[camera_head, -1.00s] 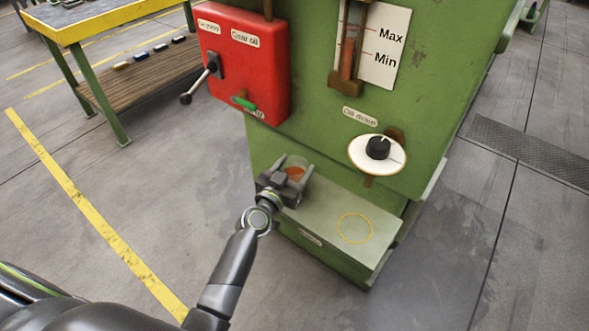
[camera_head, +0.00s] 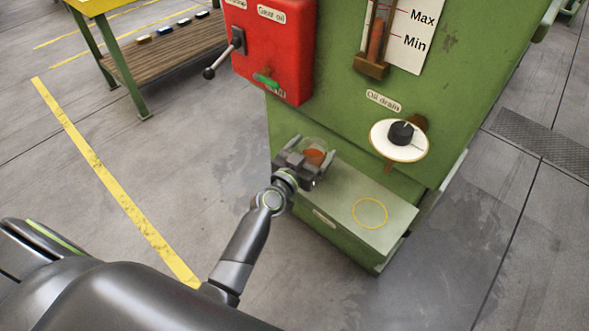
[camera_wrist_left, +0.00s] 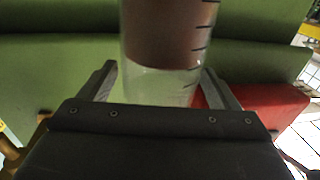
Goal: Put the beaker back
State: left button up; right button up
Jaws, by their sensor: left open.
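The beaker (camera_head: 315,155) is a clear glass with reddish-brown liquid, at the left end of the machine's grey-green ledge (camera_head: 346,193). It also shows in the left wrist view (camera_wrist_left: 165,35), cut off by the top edge, with dark measuring marks. My left gripper (camera_head: 317,163) is open, with one finger on each side of the beaker. In the left wrist view the left gripper (camera_wrist_left: 165,85) shows a gap beside the beaker at the left finger. A yellow ring (camera_head: 370,213) is marked on the ledge, right of the beaker, and is empty. My right gripper is not in view.
The green machine (camera_head: 345,110) rises behind the ledge. A red box (camera_head: 270,45) with a lever and green handle, a white dial with black knob (camera_head: 400,138) and a Max/Min gauge (camera_head: 405,35) are on it. A workbench (camera_head: 170,45) stands upper left.

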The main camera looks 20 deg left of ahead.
pick_arm(q)
jog(key=s+a+b, duration=0.2)
jog(key=s, duration=0.9)
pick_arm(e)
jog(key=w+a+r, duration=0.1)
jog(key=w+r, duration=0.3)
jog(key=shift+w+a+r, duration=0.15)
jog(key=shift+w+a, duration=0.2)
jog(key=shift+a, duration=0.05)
pick_arm(q)
jog(key=shift+s+a, duration=0.1)
jog(key=shift+f, duration=0.15)
